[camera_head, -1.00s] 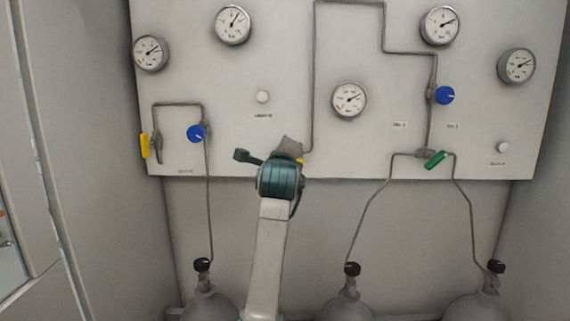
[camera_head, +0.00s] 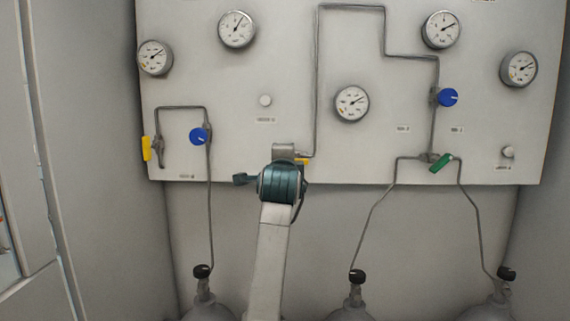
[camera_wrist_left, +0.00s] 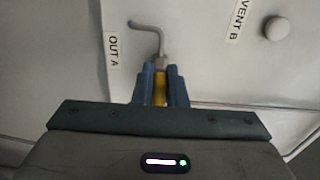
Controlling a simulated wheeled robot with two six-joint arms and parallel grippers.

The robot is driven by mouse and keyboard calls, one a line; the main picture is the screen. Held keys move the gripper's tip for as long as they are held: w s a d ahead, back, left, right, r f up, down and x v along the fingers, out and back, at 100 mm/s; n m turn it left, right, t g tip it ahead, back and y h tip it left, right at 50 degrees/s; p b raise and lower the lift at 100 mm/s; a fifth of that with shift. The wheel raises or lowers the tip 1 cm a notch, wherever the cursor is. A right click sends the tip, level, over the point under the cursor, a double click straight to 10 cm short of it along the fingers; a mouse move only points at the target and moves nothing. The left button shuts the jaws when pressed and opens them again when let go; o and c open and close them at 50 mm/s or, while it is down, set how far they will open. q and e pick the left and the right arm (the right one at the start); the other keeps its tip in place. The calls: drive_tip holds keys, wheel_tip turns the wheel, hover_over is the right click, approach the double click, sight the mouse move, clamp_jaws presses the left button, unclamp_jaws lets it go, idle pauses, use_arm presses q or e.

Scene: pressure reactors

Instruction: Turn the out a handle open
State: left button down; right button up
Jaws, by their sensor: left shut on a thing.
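The yellow out A handle (camera_wrist_left: 159,92) sits between the two blue fingers of my left gripper (camera_wrist_left: 161,85) in the left wrist view, below a bent grey pipe. The gripper is shut on it. The "OUT A" label (camera_wrist_left: 113,55) is on the panel to the left of the pipe. In the head view, a small bit of the yellow handle (camera_head: 302,161) shows to the right of my left gripper's grey end; the rest is hidden behind my wrist. My right gripper is in neither view.
The white panel (camera_head: 230,85) carries several round gauges, blue knobs, a yellow handle (camera_head: 147,148) at left and a green handle (camera_head: 441,163) at right. Gas cylinders (camera_head: 355,300) stand below. A "VENT B" label (camera_wrist_left: 239,20) and round button (camera_wrist_left: 277,28) are up right.

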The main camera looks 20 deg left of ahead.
use_arm(q)
drive_tip(key=shift+r, duration=0.1)
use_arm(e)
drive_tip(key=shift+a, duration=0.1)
use_arm(q)
drive_tip(key=c, duration=1.7)
unclamp_jaws()
drive_tip(key=shift+o, duration=1.2)
drive_tip(key=shift+w, duration=0.15)
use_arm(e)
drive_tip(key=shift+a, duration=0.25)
use_arm(q)
drive_tip(key=b+v, duration=0.3)
drive_tip(key=v, duration=0.8)
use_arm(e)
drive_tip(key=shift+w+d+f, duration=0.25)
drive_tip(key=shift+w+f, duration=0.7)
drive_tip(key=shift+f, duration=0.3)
use_arm(q)
drive_tip(key=shift+w+a, duration=0.1)
